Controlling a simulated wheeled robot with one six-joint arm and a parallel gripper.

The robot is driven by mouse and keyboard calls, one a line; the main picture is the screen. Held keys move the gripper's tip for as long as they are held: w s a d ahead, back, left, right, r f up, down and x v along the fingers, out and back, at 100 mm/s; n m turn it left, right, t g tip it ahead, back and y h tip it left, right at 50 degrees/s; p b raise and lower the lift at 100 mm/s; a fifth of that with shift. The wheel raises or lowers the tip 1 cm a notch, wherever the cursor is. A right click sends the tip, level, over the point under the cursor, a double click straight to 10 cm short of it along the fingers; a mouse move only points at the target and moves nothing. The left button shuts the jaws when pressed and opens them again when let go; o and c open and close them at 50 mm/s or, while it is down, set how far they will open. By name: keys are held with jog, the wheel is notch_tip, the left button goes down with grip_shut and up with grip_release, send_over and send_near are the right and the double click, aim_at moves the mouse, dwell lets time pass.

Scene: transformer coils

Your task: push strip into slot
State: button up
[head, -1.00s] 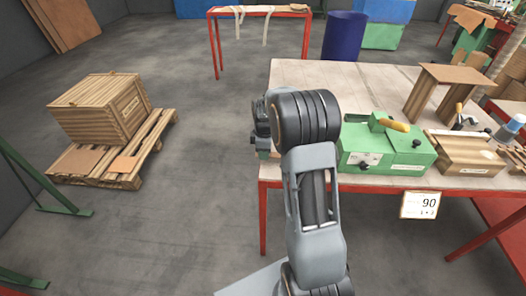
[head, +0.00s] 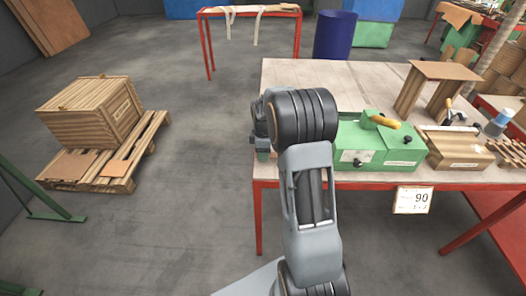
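My arm reaches over the front left edge of the wooden-topped table (head: 300,80). My gripper (head: 262,146) is mostly hidden behind the dark wrist joint, at the table's left edge, and its fingers cannot be made out. I cannot tell whether it holds anything. A green box-like device (head: 385,152) with a yellow-orange handle stands just right of the arm. No slot can be made out on it. Pale strips (head: 256,28) hang over the red-framed rack (head: 208,45) at the back, well away from the gripper. No strip shows at the gripper.
A wooden block fixture (head: 455,150) and a small wooden stand (head: 445,70) are on the table's right. A sign reading 90 (head: 413,200) hangs at its front edge. A crate (head: 90,115) on a pallet (head: 135,170) stands left. Floor between is clear. A blue barrel (head: 338,35) stands behind.

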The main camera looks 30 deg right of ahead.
jog(key=shift+o, duration=1.2)
jog(key=shift+r, duration=0.1)
notch_tip(320, 180, up, 14)
jog(key=shift+p, duration=0.45)
jog(key=shift+f, duration=0.2)
jog(key=s+a+r+m+t+p, duration=0.1)
jog(key=s+a+r+m+p, duration=0.1)
jog(key=s+a+m, duration=0.4)
jog(key=s+a+r+m+t+p, duration=0.2)
jog(key=s+a+m, duration=0.4)
jog(key=s, duration=0.8)
jog(key=shift+s+a+r+t+p, duration=0.3)
jog(key=shift+a+r+p, duration=0.2)
jog(key=shift+a+p, duration=0.2)
